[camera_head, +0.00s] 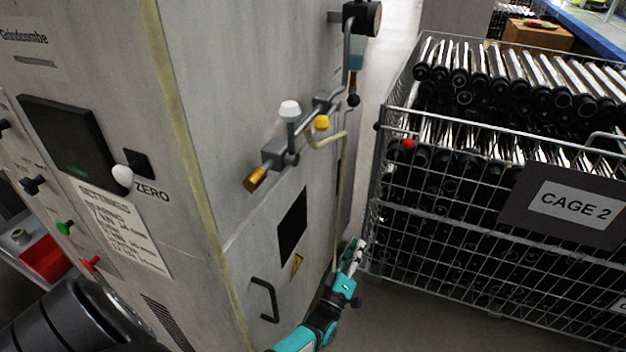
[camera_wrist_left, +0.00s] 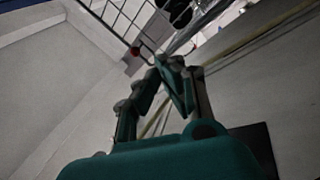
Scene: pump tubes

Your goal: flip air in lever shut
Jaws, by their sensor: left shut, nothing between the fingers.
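The side face of the grey cabinet carries a pipe assembly (camera_head: 270,150) in the head view. On it are a lever with a white knob (camera_head: 289,110), a yellow knob (camera_head: 321,122) and a brass end (camera_head: 255,180). No label shows which lever is the air in lever. A tan hose (camera_head: 340,190) hangs from the assembly down behind my left gripper. My left gripper (camera_head: 354,252) is shut and empty, well below the levers, beside the cabinet's right edge. Its fingers also show in the left wrist view (camera_wrist_left: 172,72). My right gripper is not in view.
A wire cage (camera_head: 440,212) marked CAGE 2, full of dark tubes, stands right of the cabinet across a narrow gap. A red ball (camera_head: 408,144) shows at its near edge. A black handle (camera_head: 265,300) sticks out of the cabinet near my left arm.

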